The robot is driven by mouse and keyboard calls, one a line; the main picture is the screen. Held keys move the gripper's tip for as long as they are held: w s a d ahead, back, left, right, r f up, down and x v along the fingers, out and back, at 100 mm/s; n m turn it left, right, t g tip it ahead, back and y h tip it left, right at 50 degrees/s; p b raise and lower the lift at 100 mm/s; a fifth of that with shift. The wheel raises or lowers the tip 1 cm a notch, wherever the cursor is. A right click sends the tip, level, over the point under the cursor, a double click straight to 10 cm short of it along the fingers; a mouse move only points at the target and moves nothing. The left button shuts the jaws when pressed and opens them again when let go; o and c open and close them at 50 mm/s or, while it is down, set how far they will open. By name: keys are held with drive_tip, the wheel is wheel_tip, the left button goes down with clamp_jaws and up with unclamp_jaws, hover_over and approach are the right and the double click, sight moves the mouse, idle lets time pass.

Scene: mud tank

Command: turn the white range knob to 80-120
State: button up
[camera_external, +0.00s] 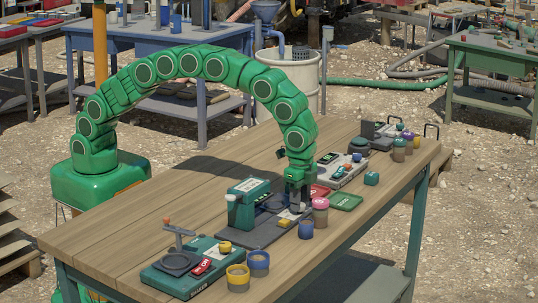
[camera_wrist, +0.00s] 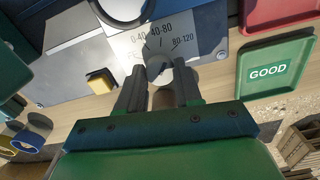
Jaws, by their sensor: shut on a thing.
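The white range knob (camera_wrist: 159,64) is in the wrist view on a grey panel, below a pale dial label (camera_wrist: 150,40) printed 0-40, 40-80 and 80-120. My gripper (camera_wrist: 158,84) is shut on the knob, with one dark finger on each side of it. I cannot clearly tell which range the knob's mark points to. In the external view my gripper (camera_external: 297,203) reaches down to the front right part of the dark device base (camera_external: 262,235), and the knob is hidden there.
A yellow button (camera_wrist: 100,81) sits left of the knob. The table's left rear is clear.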

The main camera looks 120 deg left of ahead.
drive_tip(key=shift+m, duration=1.6)
drive_tip(key=o, duration=1)
drive_tip(key=shift+o, duration=0.2)
wheel_tip(320, 180, up, 7)
drive_tip(key=shift+f, duration=0.15)
drive_tip(key=shift+r, duration=0.55)
drive_tip(key=shift+r, duration=0.1)
